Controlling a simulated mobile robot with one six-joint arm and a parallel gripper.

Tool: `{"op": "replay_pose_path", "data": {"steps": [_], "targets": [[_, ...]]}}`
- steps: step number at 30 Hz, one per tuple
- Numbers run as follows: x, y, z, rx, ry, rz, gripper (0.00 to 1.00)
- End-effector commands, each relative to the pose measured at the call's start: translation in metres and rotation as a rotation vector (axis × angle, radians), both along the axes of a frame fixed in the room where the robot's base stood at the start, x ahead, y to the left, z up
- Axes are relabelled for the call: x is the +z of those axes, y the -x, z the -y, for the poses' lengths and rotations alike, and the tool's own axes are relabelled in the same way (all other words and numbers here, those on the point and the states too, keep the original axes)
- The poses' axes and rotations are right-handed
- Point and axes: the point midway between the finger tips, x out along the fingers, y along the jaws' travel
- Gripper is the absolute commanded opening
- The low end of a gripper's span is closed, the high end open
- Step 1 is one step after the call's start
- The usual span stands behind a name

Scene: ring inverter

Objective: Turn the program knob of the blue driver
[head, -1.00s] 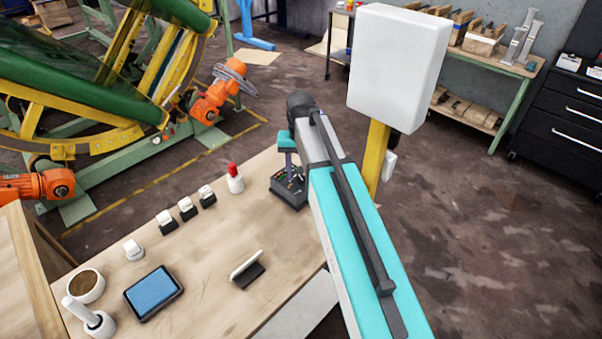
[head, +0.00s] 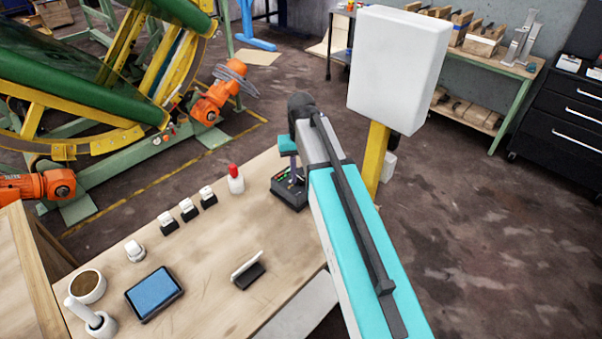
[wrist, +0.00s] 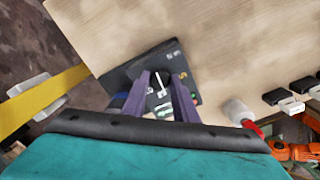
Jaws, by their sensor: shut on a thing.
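A dark driver box (head: 283,191) with small coloured parts on its top stands near the far right edge of the wooden table. In the wrist view the dark box (wrist: 131,72) lies under my gripper, and its body looks dark grey rather than blue. My gripper (wrist: 161,80) points down at the box, its two purple fingers close together on either side of a small dark knob (wrist: 158,83) with a white mark. The fingers are shut on the knob. They hide part of the box top. In the head view my arm hides part of the gripper (head: 294,178).
Several small black-and-white switches (head: 188,209) and a blue-screened tablet (head: 154,293) are farther left. A yellow post (head: 376,150) with a white panel stands right of my arm.

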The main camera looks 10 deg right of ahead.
Motion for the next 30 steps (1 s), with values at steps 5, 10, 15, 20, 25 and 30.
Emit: {"op": "replay_pose_path", "data": {"steps": [5, 10, 15, 20, 25, 30], "targets": [[0.0006, -0.0005, 0.0009, 0.142, 0.002, 0.001, 0.04], [0.0005, -0.0005, 0.0007, 0.269, 0.002, 0.001, 0.04], [0.0004, -0.0005, 0.0005, 0.364, 0.002, 0.001, 0.04], [0.0002, -0.0006, 0.0003, 0.415, 0.001, 0.001, 0.04], [0.0001, -0.0007, 0.0001, 0.433, 0.001, 0.002, 0.04], [0.0002, -0.0008, 0.0003, 0.433, 0.000, 0.002, 0.04]]}}
